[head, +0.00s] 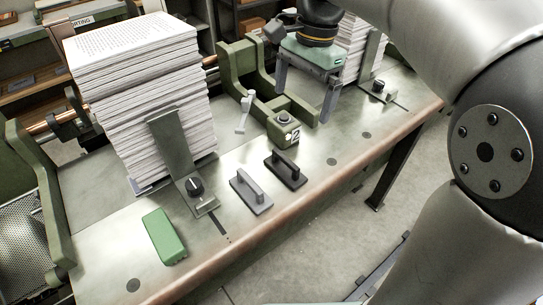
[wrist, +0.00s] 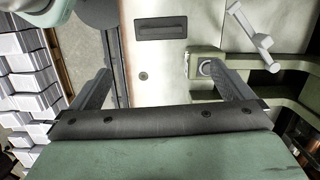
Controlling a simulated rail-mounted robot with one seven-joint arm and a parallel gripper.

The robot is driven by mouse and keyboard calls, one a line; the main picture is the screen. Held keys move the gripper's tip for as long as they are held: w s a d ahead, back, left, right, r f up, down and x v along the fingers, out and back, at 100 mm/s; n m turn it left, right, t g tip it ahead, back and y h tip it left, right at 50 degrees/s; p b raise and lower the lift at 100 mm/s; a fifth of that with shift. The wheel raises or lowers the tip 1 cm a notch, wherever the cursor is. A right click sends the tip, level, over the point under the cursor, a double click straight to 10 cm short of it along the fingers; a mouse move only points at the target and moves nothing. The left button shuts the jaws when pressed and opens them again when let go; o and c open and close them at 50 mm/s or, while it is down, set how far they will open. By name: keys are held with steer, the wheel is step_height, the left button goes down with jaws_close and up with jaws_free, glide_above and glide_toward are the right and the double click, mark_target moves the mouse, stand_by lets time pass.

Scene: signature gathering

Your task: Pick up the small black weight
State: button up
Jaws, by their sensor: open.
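The small black weight (head: 286,170) is a flat dark block with a raised bar handle. It lies on the metal tabletop (head: 325,155) near its front edge, right of a similar grey weight (head: 251,192). In the wrist view the black weight (wrist: 161,28) shows from above near the top centre, beyond the fingertips. My gripper (head: 302,103) is open and empty, pointing down over the bench behind and to the right of the black weight. In the wrist view my gripper (wrist: 160,70) has its fingers spread wide, with bare metal between them.
A green counter box (head: 285,122) with a knob stands just behind the black weight, close to my gripper. A tall paper stack (head: 140,100) with a metal bracket (head: 180,165) stands left. A green block (head: 164,236) lies front left. A second paper stack (head: 362,45) is behind my gripper.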

glide_above(286, 158)
steer(key=w+d, duration=0.1)
step_height(286, 158, down, 12)
steer(key=shift+d+r, duration=0.1)
steer(key=shift+r, duration=0.1)
steer(key=shift+s+a+f+p, duration=0.15)
steer(key=shift+s+a+f, duration=0.05)
steer(key=shift+f, duration=0.7)
steer(key=shift+s+a+f+p, duration=0.1)
steer(key=shift+s+a+f, duration=0.15)
steer(key=shift+f, duration=0.6)
steer(key=shift+s+a+f+p, duration=0.15)
steer(key=shift+a+f, duration=0.05)
steer(key=shift+f, duration=0.7)
steer(key=shift+c, duration=0.3)
steer(key=shift+r, duration=0.1)
steer(key=c, duration=1.3)
